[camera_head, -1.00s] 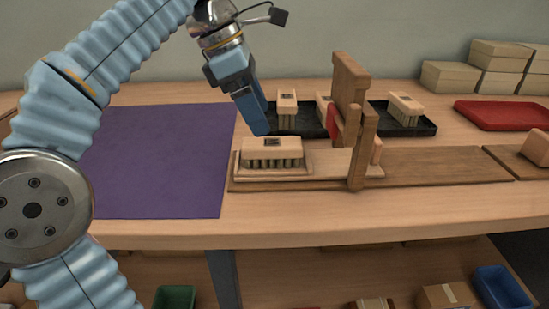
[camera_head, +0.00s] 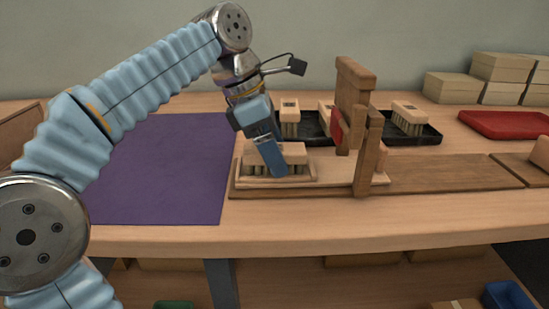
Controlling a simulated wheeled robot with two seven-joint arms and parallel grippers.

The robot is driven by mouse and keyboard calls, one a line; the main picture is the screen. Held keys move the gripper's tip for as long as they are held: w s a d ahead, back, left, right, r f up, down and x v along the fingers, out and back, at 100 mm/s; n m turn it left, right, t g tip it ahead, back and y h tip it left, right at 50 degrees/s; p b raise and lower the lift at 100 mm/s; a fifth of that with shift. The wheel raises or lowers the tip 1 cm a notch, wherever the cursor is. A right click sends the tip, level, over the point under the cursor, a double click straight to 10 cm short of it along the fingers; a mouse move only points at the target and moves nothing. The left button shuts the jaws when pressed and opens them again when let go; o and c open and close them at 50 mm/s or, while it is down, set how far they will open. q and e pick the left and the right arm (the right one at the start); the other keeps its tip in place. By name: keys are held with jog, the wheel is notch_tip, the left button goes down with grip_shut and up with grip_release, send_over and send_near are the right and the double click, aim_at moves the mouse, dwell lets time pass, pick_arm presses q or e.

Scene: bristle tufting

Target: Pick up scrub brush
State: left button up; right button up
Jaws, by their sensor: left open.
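The scrub brush (camera_head: 296,158) has a pale wooden block with dark bristles facing down. It sits in a shallow wooden holder (camera_head: 310,178) on the left part of a brown board. My left gripper (camera_head: 277,165) is over the brush, pointing down, with a blue finger in front of the block. The gripper is open; the far finger is hidden, and I cannot tell whether the fingers touch the brush. My right gripper is not in view.
A wooden upright fixture (camera_head: 366,150) stands right of the brush. A black tray (camera_head: 428,136) behind holds several more brushes. A red tray (camera_head: 505,124) and stacked boxes (camera_head: 455,88) are at the back right. A purple mat (camera_head: 165,170) on the left is empty.

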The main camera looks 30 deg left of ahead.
pick_arm(q)
jog(key=shift+f, duration=0.15)
jog(key=shift+c, duration=0.2)
jog(key=c, duration=1.1)
